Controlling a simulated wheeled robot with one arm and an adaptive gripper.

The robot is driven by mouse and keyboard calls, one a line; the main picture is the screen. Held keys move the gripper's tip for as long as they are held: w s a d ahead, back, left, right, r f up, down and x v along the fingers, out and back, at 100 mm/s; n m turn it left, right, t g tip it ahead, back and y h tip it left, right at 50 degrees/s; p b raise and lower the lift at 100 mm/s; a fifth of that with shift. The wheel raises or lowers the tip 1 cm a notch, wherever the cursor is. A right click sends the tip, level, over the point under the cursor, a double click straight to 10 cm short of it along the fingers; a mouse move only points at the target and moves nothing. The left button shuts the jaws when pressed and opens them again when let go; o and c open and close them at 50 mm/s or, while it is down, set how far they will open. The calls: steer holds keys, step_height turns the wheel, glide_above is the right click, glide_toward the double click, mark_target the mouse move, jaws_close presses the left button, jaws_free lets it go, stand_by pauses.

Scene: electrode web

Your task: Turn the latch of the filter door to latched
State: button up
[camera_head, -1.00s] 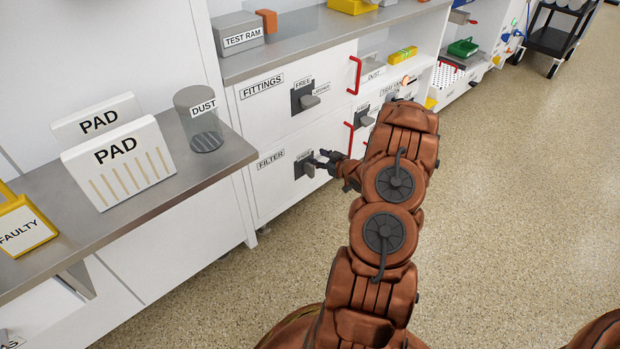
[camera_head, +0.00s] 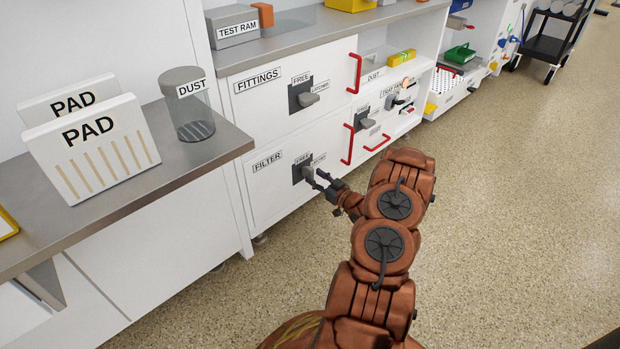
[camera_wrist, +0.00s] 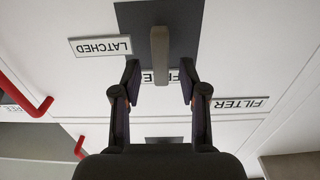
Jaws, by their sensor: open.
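The filter door (camera_head: 262,195) is a white front with a FILTER label, low on the bench. Its latch (camera_head: 309,171) is a grey handle on a dark plate, with a FREE label above and a LATCHED label to the right. In the wrist view, where the labels appear upside down, the latch handle (camera_wrist: 160,50) stands upright and partly covers the FREE label; the LATCHED label (camera_wrist: 101,46) is at left. My gripper (camera_head: 322,180) is at the handle. In the wrist view my gripper (camera_wrist: 160,75) is open, its fingertips either side of the handle with gaps.
The fittings door (camera_head: 258,105) with a similar latch is above. Red handles (camera_head: 347,145) stick out to the right. A counter (camera_head: 215,150) with PAD blocks (camera_head: 90,150) and a DUST jar (camera_head: 188,105) stands at left. The floor (camera_head: 520,210) at right is clear.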

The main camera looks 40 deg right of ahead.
mark_target(308, 173)
steer(key=shift+w+b, duration=0.35)
steer(key=shift+w, duration=1.05)
jaws_close()
